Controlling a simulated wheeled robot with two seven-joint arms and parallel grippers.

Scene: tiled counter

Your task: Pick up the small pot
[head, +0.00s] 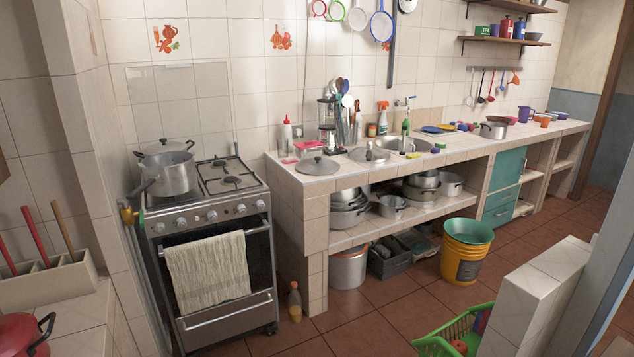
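Several metal pots are in view, and I cannot tell which one the task calls the small pot. A saucepan (170,178) with a long handle sits on the stove's left burners, with a pot or lid with a dark handle (166,146) behind it. A small pot (392,207) stands on the shelf under the counter, between stacked pots (348,213) and other pots (449,185). Another small metal pot (494,130) stands on the far right of the countertop. Neither of my grippers shows in the head view.
The stove (209,222) has a towel (208,272) on its oven door. Lids (318,166), utensils and a sink (408,147) occupy the tiled counter. A bottle (295,302), yellow bucket (465,260), green basket (455,335) and low tiled wall (525,300) border the open floor (375,315).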

